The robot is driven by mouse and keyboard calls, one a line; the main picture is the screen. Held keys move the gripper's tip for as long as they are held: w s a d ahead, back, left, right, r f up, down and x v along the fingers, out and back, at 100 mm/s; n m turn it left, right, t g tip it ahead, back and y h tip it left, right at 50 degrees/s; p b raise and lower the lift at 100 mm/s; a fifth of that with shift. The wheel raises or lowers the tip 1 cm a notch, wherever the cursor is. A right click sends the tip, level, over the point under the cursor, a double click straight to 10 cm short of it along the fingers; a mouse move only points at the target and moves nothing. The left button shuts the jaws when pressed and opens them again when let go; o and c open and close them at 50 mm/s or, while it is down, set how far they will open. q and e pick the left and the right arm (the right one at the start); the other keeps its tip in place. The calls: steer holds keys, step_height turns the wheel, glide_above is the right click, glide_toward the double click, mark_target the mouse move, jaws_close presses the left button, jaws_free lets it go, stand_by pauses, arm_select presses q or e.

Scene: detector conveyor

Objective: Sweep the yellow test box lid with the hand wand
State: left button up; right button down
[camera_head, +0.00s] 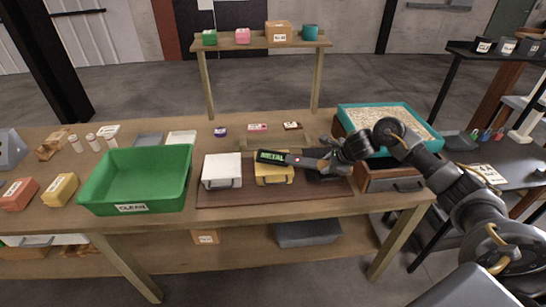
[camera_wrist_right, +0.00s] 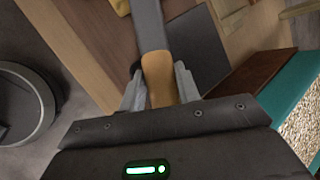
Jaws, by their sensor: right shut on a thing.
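The hand wand (camera_head: 307,161) is dark, with a lit green "METAL" display. It lies across the top of the yellow test box (camera_head: 273,176), covering part of its lid; I cannot tell whether it touches. My right gripper (camera_head: 337,157) is to the right of the yellow box and shut on the wand's handle. In the right wrist view my right gripper (camera_wrist_right: 158,92) has its fingers on both sides of the tan wand handle (camera_wrist_right: 157,72). A yellow corner of the test box (camera_wrist_right: 122,6) shows at the top there. My left gripper is not in view.
A white box (camera_head: 221,169) stands left of the yellow one, and a dark box (camera_head: 327,173) right, partly hidden by my gripper. A green bin (camera_head: 132,208) labelled "CLEAN" is further left. A teal-rimmed tray (camera_head: 348,117) of grains sits on a wooden drawer unit (camera_head: 394,184).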

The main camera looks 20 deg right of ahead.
steer(key=shift+r, duration=0.15)
step_height(320, 180, up, 6)
steer(key=p, duration=0.4)
stand_by(0.3)
